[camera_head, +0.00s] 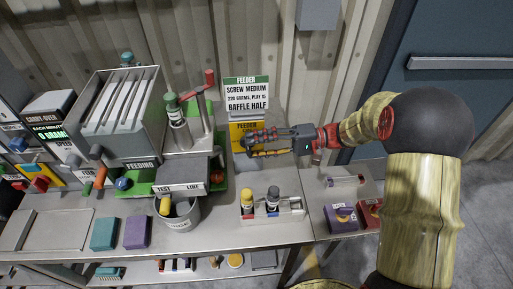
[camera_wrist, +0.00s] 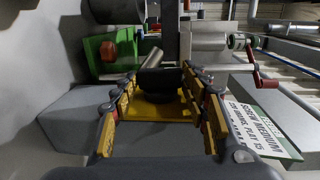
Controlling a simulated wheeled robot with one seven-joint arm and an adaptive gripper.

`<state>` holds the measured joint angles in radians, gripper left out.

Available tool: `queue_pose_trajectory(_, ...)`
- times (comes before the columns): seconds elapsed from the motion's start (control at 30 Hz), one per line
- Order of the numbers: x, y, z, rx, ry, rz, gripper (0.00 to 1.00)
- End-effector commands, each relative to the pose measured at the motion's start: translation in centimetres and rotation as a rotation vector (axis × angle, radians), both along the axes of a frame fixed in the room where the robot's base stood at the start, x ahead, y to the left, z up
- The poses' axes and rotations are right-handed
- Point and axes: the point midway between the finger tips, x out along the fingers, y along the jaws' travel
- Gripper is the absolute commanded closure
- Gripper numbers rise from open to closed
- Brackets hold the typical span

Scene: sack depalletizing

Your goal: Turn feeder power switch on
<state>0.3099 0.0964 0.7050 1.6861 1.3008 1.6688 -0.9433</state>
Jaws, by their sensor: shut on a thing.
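My gripper (camera_head: 250,143) reaches in from the right across the front of this box. In the wrist view a dark round knob (camera_wrist: 160,82) sits on the yellow box face (camera_wrist: 158,108). My gripper's fingers (camera_wrist: 160,78) are on both sides of the knob and shut on it. The head view hides the knob behind the gripper. I cannot tell which position the switch is in.
The feeder sign (camera_head: 246,92) rises just above the gripper. A machine with a red-handled crank (camera_head: 209,78) stands close on the left. A grey bucket (camera_head: 176,213) and a tray with bottles (camera_head: 283,211) stand in front.

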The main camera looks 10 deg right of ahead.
Motion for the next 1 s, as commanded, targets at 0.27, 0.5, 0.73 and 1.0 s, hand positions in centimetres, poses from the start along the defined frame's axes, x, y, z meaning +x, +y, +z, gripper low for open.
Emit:
queue_pose_trajectory(0.27,-0.04,0.01,-0.41,0.084,0.001,0.001,0.80)
queue_pose_trajectory(0.5,-0.08,0.02,-0.36,0.100,0.000,0.002,0.80)
queue_pose_trajectory(0.73,-0.09,0.04,-0.37,0.099,0.000,0.002,0.80)
queue_pose_trajectory(1.0,-0.07,0.03,-0.33,0.099,0.000,0.002,0.42)
